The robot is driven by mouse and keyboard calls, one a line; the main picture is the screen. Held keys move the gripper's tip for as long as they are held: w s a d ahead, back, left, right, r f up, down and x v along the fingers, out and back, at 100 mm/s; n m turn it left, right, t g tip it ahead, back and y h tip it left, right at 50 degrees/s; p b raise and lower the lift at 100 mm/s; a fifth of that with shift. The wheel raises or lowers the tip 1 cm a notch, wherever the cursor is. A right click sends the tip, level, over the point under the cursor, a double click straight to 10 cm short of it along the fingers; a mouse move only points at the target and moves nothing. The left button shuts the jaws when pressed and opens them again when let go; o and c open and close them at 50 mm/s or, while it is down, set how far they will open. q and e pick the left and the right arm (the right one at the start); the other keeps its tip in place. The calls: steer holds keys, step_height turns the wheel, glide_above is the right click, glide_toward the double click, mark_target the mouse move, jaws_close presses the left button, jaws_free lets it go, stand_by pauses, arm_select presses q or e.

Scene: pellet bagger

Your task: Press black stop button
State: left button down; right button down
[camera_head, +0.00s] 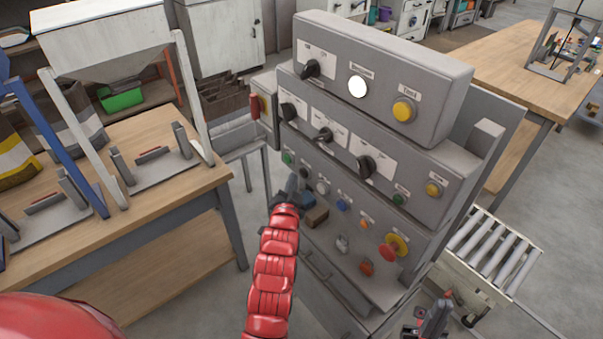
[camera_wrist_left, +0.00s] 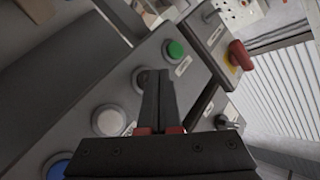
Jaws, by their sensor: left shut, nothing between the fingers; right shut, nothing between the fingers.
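The black button (camera_head: 304,172) is on the sloped lower panel of the grey control cabinet, between the green button (camera_head: 288,157) and the white button (camera_head: 322,187). My left gripper (camera_head: 291,182) is shut and empty, just left of and in front of the black button. In the left wrist view, the shut fingertips (camera_wrist_left: 153,74) partly cover the black button (camera_wrist_left: 138,77), whose pale ring shows beside them. Whether they touch it I cannot tell. My right gripper (camera_head: 436,318) is shut and empty, low at the right, away from the panel.
Beside the row are a blue button (camera_head: 343,204) and a red emergency stop with yellow collar (camera_head: 395,245). Black rotary knobs (camera_head: 324,135) sit above. A red-handled switch box (camera_head: 262,107) projects at the cabinet's left. A wooden table (camera_head: 150,205) stands left, a roller conveyor (camera_head: 495,250) right.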

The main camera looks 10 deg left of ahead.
arm_select(q)
steer(key=s+a, duration=0.3)
steer(key=s, duration=0.1)
steer(key=shift+s+a+p, duration=0.35)
stand_by(0.6)
